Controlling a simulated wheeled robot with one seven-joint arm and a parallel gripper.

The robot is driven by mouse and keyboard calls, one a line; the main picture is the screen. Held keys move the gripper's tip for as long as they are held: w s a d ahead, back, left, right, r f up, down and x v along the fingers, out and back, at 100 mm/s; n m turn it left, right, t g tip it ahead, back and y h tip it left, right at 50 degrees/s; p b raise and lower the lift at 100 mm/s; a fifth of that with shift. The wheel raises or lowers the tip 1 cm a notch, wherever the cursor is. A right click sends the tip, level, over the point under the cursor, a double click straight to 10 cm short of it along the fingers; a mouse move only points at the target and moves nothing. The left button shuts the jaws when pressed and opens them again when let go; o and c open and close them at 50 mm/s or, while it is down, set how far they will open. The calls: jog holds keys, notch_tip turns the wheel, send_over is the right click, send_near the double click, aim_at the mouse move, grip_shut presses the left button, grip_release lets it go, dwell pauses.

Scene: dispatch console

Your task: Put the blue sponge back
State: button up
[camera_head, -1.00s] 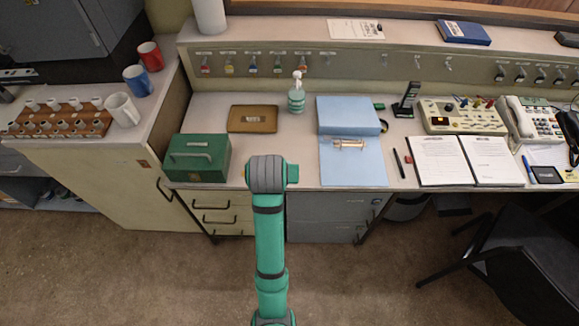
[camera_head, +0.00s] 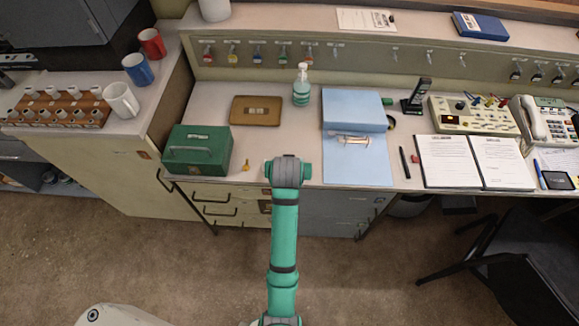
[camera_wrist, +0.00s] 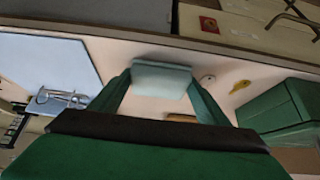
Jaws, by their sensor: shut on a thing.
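The blue sponge (camera_wrist: 161,79) is a pale blue-green block in the wrist view. My gripper (camera_wrist: 160,84) is shut on it, with one green finger on each side. In the head view, my arm's green and grey end (camera_head: 288,172) is over the front edge of the counter (camera_head: 215,103), between the green box and the blue sheet. The sponge and fingers are hidden there behind the arm's end. I cannot tell whether the sponge touches the counter.
A green cash box (camera_head: 197,152) stands left, with a yellow-tagged key (camera_head: 246,166) beside it. A black chair (camera_head: 500,270) stands right.

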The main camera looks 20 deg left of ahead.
jog(key=shift+d+f, duration=0.15)
jog(key=o, duration=1.2)
